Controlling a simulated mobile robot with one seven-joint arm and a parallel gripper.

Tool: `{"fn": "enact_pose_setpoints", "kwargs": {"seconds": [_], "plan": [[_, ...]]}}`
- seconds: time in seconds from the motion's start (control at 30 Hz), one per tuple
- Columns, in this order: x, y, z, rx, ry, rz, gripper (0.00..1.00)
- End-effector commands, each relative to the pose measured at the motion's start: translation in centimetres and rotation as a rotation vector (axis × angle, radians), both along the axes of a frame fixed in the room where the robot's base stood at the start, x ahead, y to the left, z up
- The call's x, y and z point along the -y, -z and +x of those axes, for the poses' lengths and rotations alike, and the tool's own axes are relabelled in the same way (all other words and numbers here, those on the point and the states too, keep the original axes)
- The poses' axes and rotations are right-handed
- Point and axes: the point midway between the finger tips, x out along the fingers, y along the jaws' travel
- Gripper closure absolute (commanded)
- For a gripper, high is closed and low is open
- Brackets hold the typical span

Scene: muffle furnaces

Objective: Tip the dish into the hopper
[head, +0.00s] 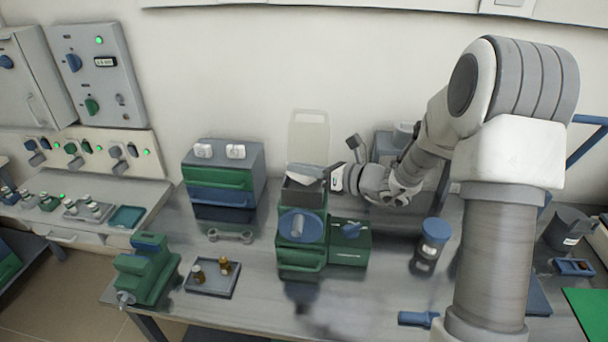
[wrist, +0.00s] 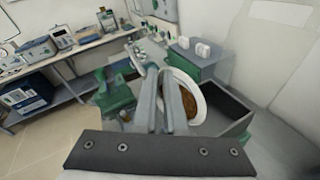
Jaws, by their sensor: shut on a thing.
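The dish (head: 304,171) is pale and shallow, and shows just above the dark hopper (head: 302,192) on top of the green machine. My gripper (head: 333,179) comes in from the right and is shut on the dish. In the wrist view, the fingers (wrist: 160,88) pinch the side of the dish (wrist: 201,101). Brown material (wrist: 188,100) lies inside it. The open dark hopper (wrist: 240,108) is right beside and below the dish. The dish looks tilted, but how far I cannot tell. The fingers hide part of the dish.
The green machine (head: 289,258) has a blue round knob (head: 301,226) in front. A green and blue drawer unit (head: 221,177) stands at the left. A tray (head: 213,286) with small jars and a green vise (head: 146,268) are at front left. A blue-lidded jar (head: 433,238) stands at the right.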

Motion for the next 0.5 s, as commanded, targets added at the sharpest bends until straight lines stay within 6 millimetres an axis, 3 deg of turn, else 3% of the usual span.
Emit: {"fn": "enact_pose_setpoints", "kwargs": {"seconds": [0.5], "plan": [[0.19, -0.35, 0.2, -0.026, 0.0, 0.026, 1.0]]}}
